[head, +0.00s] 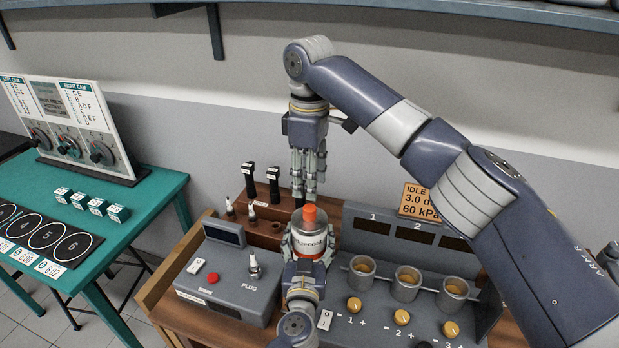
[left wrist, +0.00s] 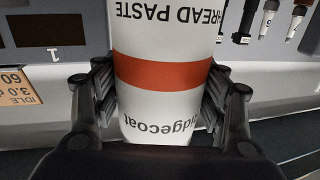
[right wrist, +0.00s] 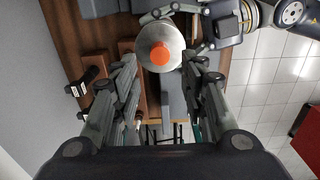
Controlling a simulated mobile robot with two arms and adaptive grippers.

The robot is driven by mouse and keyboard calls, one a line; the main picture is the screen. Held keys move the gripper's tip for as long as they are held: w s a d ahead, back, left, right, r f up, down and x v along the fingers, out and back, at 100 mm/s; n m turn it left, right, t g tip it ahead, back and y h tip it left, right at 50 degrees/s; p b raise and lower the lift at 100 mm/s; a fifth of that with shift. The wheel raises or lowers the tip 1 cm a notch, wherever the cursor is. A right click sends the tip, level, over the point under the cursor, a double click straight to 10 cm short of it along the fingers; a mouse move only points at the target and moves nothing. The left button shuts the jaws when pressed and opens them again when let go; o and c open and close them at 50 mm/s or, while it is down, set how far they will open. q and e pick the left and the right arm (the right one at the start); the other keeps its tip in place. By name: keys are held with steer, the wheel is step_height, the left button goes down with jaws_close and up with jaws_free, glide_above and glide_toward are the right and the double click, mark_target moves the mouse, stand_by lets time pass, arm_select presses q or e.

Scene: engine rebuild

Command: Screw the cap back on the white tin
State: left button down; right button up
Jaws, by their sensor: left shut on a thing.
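The white tin (head: 309,243) has an orange band and dark lettering. It stands upright at the back of the bench, between the plug box and the gauge unit. My left gripper (head: 303,270) is shut around its side; the left wrist view shows the tin (left wrist: 165,100) between the fingers. An orange cap (head: 309,214) sits on the middle of the tin's grey top, also seen in the right wrist view (right wrist: 159,53). I cannot tell how tightly it is seated. My right gripper (right wrist: 160,68) points down above the tin, open and empty, its fingers on either side of the cap.
A wooden rack (head: 262,222) with black-handled tools and plugs stands behind and left of the tin. The grey plug box (head: 226,283) is at left, the gauge unit (head: 390,245) with metal cups at right. A green table (head: 150,205) stands further left.

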mark_target(309, 208)
steer(key=shift+f, duration=4.05)
jaws_close()
steer(key=shift+o, duration=0.6)
jaws_free()
steer(key=shift+r, duration=0.1)
